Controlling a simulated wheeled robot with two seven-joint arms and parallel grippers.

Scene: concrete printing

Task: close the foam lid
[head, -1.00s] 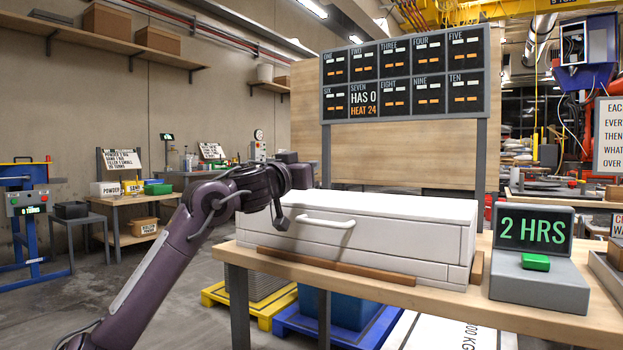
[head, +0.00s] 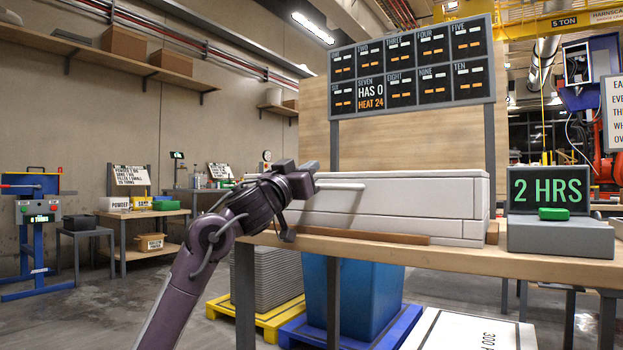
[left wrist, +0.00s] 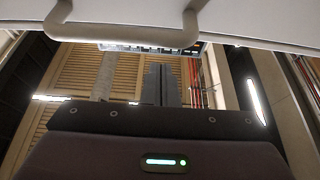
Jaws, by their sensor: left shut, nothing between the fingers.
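The white foam box (head: 450,228) sits on the wooden bench. Its lid (head: 420,189) lies level on top, with no clear gap at the front; its top is seen nearly edge-on. A pale bar handle (head: 340,186) sticks out from the front, and it also crosses the top of the left wrist view (left wrist: 120,38). My left gripper (head: 308,172) is shut and empty at the box's left end, close to the handle's left end. I cannot tell whether it touches the box. My right gripper is not in view.
The bench top (head: 560,262) carries a grey timer (head: 560,238) reading 2 HRS, right of the box. A wooden strip (head: 365,236) runs along the box's front. A blue bin (head: 365,295) and a grey stack (head: 265,278) stand below. A status board (head: 410,70) rises behind.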

